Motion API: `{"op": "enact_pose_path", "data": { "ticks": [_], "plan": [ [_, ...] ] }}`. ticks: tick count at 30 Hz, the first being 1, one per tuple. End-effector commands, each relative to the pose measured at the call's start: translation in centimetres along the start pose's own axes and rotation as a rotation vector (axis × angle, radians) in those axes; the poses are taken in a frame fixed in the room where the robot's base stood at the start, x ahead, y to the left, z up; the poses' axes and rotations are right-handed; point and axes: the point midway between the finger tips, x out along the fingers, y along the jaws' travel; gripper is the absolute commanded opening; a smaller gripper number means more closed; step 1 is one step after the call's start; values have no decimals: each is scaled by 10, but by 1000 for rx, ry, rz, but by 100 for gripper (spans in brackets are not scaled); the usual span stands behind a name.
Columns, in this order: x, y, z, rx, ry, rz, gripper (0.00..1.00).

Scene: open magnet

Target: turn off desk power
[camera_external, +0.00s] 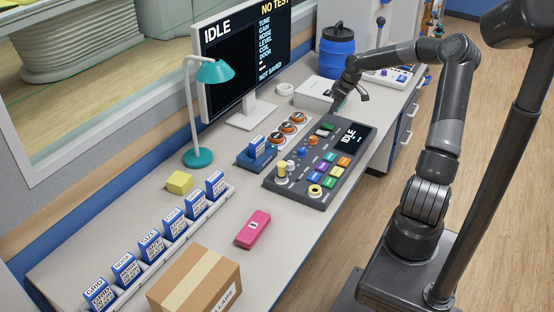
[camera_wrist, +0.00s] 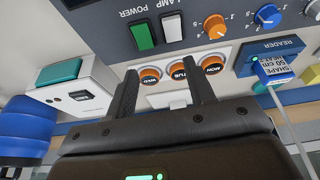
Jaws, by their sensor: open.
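The dark grey desk console (camera_external: 298,188) lies on the bench, with a screen reading IDLE. In the wrist view its panel (camera_wrist: 110,45) fills the top. A green switch (camera_wrist: 145,37) sits beside the POWER label, and a white switch (camera_wrist: 171,27) sits beside it near the LAMP label. My gripper (camera_external: 336,102) is above the console's far end. In the wrist view my gripper (camera_wrist: 158,66) is open and empty, its two fingers apart. The fingertips appear just below the two switches in the picture; whether they touch the panel cannot be told.
Orange-capped round pots (camera_external: 290,128) and a reader (camera_external: 257,150) holding a blue card stand beside the console. A white box (camera_wrist: 75,85) with a teal button is left in the wrist view. A monitor (camera_external: 245,60), lamp (camera_external: 215,72) and blue jar (camera_external: 337,50) stand behind. A pink case (camera_external: 253,229) lies nearer.

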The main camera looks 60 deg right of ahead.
Motion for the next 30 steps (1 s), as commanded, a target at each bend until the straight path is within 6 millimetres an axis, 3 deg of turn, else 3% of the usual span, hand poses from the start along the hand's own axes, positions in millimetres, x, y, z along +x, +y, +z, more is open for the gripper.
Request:
{"op": "enact_pose_path", "data": {
  "ticks": [3,10,22,30],
  "plan": [
    [0,22,8,27,41,-6,49],
    [10,32,10,35,59,-8,49],
    [81,30,6,35,58,-9,49],
    [105,31,5,35,58,-5,49]
  ]
}}
